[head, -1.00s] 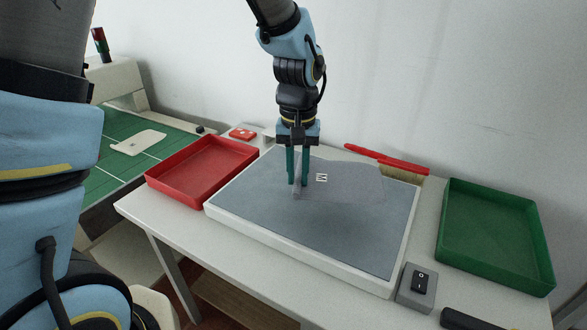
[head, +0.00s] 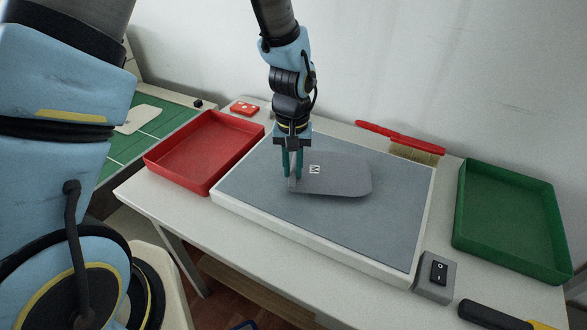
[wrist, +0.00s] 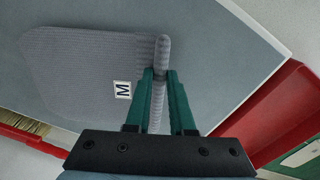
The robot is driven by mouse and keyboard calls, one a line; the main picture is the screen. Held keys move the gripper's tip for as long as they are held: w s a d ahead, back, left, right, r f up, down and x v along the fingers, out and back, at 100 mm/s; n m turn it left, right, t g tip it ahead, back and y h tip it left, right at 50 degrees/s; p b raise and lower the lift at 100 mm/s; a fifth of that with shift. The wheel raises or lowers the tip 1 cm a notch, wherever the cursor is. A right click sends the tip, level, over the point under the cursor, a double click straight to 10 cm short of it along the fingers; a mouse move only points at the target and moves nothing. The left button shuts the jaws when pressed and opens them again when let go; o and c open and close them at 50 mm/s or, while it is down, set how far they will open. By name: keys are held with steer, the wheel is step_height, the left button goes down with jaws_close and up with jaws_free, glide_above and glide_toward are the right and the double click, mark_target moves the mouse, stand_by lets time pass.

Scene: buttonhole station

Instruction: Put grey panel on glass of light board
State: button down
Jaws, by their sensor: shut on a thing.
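The grey panel (head: 340,177) is a flat grey cloth-like piece with a white label marked M. My gripper (head: 292,165) is shut on its left edge, on a rolled or thicker strip. In the wrist view the green fingers (wrist: 160,95) grip that strip and the panel (wrist: 75,65) spreads out to the left. The panel is over the grey glass of the light board (head: 260,200), inside its white frame. It appears to lie on or just above the glass; I cannot tell which.
A red tray (head: 205,152) stands left of the board and a green tray (head: 512,222) right. A switch box (head: 437,275) sits at the board's front right corner. A red-handled brush (head: 400,138) lies behind. A yellow-black tool (head: 500,315) lies at the front right.

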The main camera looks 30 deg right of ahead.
steer(key=shift+f, duration=0.8)
steer(key=shift+f, duration=0.15)
steer(key=c, duration=0.8)
jaws_free()
step_height(320, 180, up, 12)
steer(key=b, duration=0.3)
steer(key=shift+r, duration=0.2)
